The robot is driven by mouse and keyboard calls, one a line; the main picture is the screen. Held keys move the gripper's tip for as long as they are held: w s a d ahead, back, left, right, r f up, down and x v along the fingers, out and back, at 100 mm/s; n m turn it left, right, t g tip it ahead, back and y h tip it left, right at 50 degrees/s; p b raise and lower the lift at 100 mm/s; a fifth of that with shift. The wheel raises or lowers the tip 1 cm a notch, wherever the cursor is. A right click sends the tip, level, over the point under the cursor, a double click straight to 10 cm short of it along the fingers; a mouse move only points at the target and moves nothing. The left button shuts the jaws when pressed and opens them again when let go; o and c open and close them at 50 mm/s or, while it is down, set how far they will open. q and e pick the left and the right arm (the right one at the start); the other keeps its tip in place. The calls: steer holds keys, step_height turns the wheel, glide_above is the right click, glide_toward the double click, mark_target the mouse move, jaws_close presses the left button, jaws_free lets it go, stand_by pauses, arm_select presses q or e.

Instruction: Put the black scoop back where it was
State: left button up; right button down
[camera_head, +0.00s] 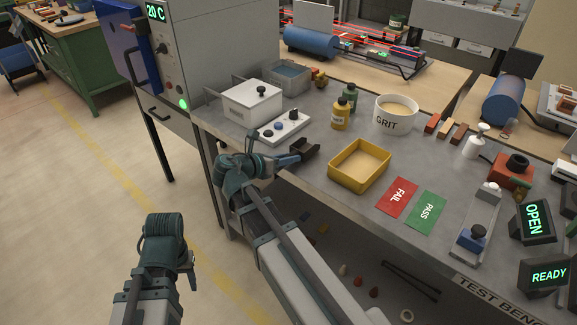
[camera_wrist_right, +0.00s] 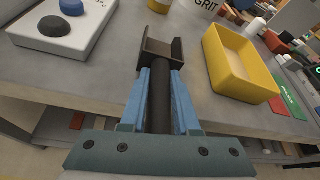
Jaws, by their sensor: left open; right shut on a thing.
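The black scoop (camera_head: 306,150) is held by its handle in my right gripper (camera_head: 288,158). In the right wrist view the scoop (camera_wrist_right: 161,47) points away from me, and the blue fingers of my right gripper (camera_wrist_right: 158,103) are closed on both sides of its dark handle. The scoop's bowl is over the grey bench near its front edge, left of the yellow tray (camera_head: 343,180). I cannot tell whether it touches the bench. No grit can be made out in it. My left gripper (camera_head: 162,238) is open at the lower left, over the floor, away from the bench.
The white GRIT bucket (camera_head: 396,128) stands behind the tray. Yellow (camera_head: 340,115) and green bottles, a control box (camera_head: 283,128) and a white lidded box (camera_head: 250,106) stand behind the scoop. Red FAIL (camera_head: 396,198) and green PASS (camera_head: 427,212) cards lie right of the tray.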

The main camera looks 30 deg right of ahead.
arm_select(q)
steer(key=shift+f, duration=0.3)
arm_select(e)
steer(key=shift+f, duration=0.25)
steer(key=shift+f, duration=0.2)
steer(key=c, duration=0.6)
jaws_free()
steer(key=shift+c, duration=0.2)
arm_select(q)
steer(key=shift+f, duration=0.15)
arm_select(e)
steer(key=shift+r, duration=0.15)
